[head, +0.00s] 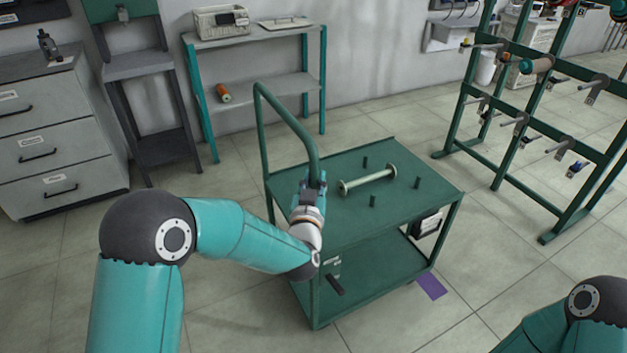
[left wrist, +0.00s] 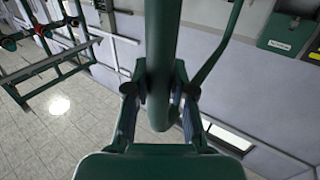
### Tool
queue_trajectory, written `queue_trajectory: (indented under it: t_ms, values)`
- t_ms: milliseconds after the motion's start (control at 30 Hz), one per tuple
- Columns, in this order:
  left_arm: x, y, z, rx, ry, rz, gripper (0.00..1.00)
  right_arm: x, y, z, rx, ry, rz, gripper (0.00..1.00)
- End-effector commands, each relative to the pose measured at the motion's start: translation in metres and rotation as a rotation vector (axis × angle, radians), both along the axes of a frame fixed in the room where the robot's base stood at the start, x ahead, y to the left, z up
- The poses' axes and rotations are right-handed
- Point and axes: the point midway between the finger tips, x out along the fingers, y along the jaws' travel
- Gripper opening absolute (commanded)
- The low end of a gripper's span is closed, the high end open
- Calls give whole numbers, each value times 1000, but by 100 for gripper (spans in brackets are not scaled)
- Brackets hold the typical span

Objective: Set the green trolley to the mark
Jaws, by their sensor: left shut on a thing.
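The green trolley (head: 340,220) stands on the tiled floor in the middle of the head view, with its push handle (head: 288,118) at its left end. My left gripper (head: 318,180) is shut on the handle bar, near its lower front end. In the left wrist view the handle bar (left wrist: 162,70) runs between the two fingers (left wrist: 160,105). A purple mark (head: 431,286) lies on the floor just beyond the trolley's right front corner; part of it may be hidden under the trolley. My right gripper is out of view; only part of that arm shows at the lower right.
A pale bobbin (head: 368,180) lies on the trolley's top among short green pegs. A green rack (head: 540,110) with spools stands at the right. A shelf (head: 255,90) and a drawer cabinet (head: 55,135) stand along the back wall. The floor in front right is clear.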

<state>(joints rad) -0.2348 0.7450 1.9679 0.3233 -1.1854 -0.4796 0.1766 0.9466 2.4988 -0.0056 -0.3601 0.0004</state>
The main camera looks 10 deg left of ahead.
Motion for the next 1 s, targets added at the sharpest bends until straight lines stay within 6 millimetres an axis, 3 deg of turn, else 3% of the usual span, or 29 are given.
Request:
queue_trajectory:
  t_ms: [233, 500, 533, 667, 1000]
  values:
    - [11, -14, -2, -1, -4, -2, 0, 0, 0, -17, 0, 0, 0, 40]
    - [11, -14, 0, 0, 0, 1, 0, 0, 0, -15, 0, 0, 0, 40]
    - [11, -14, 0, 0, 1, 1, 28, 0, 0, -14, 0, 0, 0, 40]
    - [11, -13, 0, 0, 0, 2, 50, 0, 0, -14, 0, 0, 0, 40]
    - [10, -13, 0, 0, 0, 2, 50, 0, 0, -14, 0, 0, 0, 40]
